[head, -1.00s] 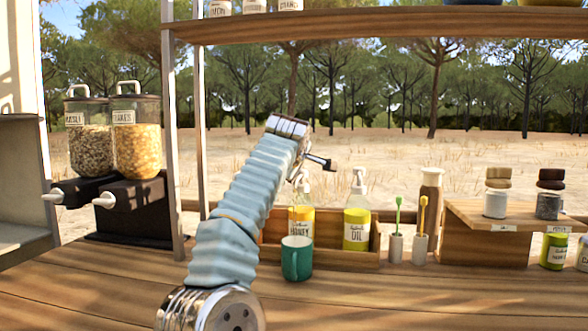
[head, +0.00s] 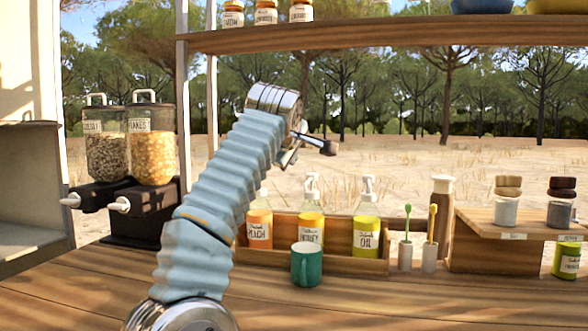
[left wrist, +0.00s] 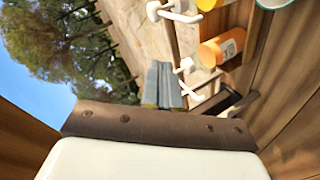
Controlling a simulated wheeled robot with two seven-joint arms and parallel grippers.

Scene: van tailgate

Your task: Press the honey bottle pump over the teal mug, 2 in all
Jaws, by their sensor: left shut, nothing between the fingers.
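The honey bottle (head: 311,230) stands upright in the wooden rack, with a yellow body and a white pump head. The teal mug (head: 306,264) stands on the counter just in front of it. My left gripper (head: 326,147) is shut and empty, above the honey pump and apart from it in the head view. I cannot tell whether honey is in the mug. My right gripper is in neither view.
The peach bottle (head: 260,229) stands left of the honey and the oil bottle (head: 366,236) right of it, in the same rack (head: 345,267). Two dispensers (head: 152,145) stand at the left. A shelf (head: 400,36) crosses above. The front counter is clear right of the mug.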

